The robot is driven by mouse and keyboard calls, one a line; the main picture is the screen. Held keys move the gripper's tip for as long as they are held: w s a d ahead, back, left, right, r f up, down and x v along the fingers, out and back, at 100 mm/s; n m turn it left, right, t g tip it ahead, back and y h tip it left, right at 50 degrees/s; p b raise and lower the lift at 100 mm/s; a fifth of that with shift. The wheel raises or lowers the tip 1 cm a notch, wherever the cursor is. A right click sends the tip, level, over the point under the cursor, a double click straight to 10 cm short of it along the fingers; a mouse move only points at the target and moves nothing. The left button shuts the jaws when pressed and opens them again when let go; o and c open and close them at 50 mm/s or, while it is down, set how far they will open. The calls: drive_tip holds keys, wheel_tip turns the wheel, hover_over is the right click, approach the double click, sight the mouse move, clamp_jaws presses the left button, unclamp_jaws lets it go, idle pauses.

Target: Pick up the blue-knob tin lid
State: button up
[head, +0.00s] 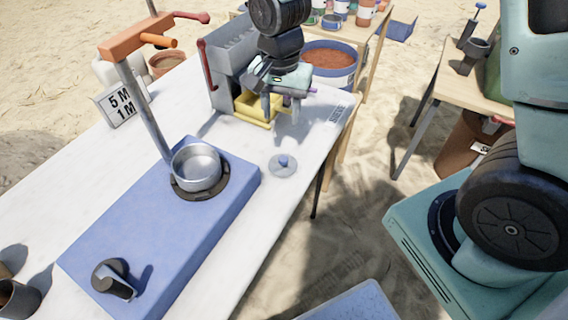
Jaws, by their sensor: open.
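The tin lid (283,166) is a small grey disc with a blue knob. It lies flat on the white table (50,215), near its right edge and to the right of the blue base with the metal bowl. My gripper (282,112) is open above the far part of the table, beyond the lid and apart from it. Its fingers point down, close to a yellow tray. No object shows between the fingers.
A metal bowl (196,167) sits on a blue base (150,240) with an orange-topped post (143,105). A yellow tray (255,108) and a grey machine (232,65) stand behind. The table around the lid is clear.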

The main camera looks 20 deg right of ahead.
hover_over(283, 158)
drive_tip(key=f, duration=0.8)
drive_tip(key=shift+w+a+f, duration=0.1)
drive_tip(key=shift+w+f, duration=0.1)
drive_tip(key=shift+w, duration=0.1)
drive_tip(key=shift+s+f, duration=0.2)
drive_tip(key=shift+f, duration=1.15)
drive_tip(key=shift+s+f, duration=0.15)
drive_tip(key=shift+f, duration=1.2)
drive_tip(key=shift+c, duration=0.4)
clamp_jaws()
